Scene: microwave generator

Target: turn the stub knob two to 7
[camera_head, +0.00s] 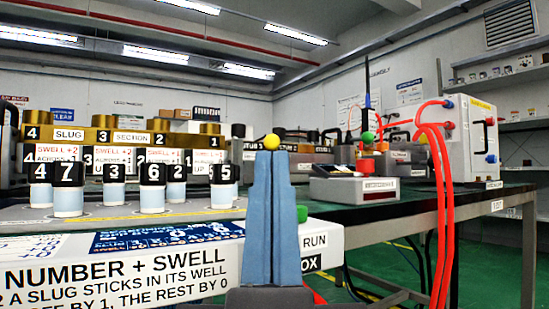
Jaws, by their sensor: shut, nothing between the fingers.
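My gripper (271,155) stands upright in the middle of the view, its two blue-grey fingers together with nothing between them. A small yellow ball (272,141) shows right at the fingertips; I cannot tell whether it touches them. Behind and to the right is a grey unit with dark knobs on top (314,138) and white labels (306,148), partly cut off by the fingers. I cannot make out which knob is stub two, nor any dial number. The gripper appears apart from these knobs.
Numbered black-capped slugs (68,188) stand on a panel (150,214) at left, before a brass-topped row (100,135). A meter box (353,188) sits on the dark table (420,205). Red hoses (440,200) hang at right from a white cabinet (470,135).

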